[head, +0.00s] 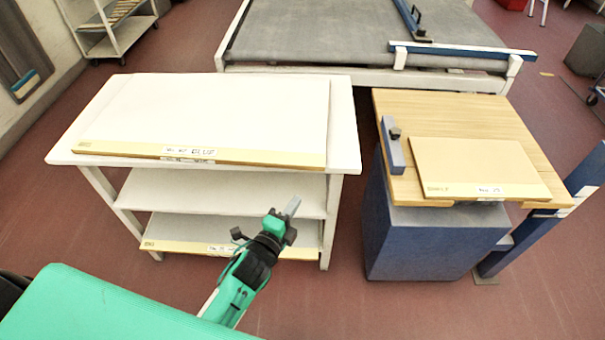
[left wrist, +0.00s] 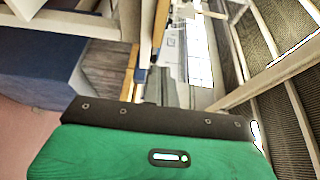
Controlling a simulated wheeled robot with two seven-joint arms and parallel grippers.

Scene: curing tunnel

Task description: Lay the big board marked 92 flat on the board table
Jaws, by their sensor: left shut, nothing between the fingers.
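A big white board (head: 210,110) lies flat on top of a white table (head: 345,140) with shelves. Its front edge is yellowish with labels too small to read. Another board (head: 185,247) with a yellowish edge and a label lies on the table's low shelf, mostly hidden by the shelves above. A smaller tan board (head: 480,168) lies on a wooden-topped table (head: 450,115) at the right. I cannot read 92 on any of them. My left gripper (head: 291,208) is shut and empty, in front of the white table's right part, touching no board. My right gripper is not in view.
A blue block (head: 392,145) stands on the wooden top's left edge. A large grey-topped bed (head: 320,35) with a blue bar (head: 465,52) is behind. A blue post (head: 540,225) stands at the right. Red floor shows between the two tables.

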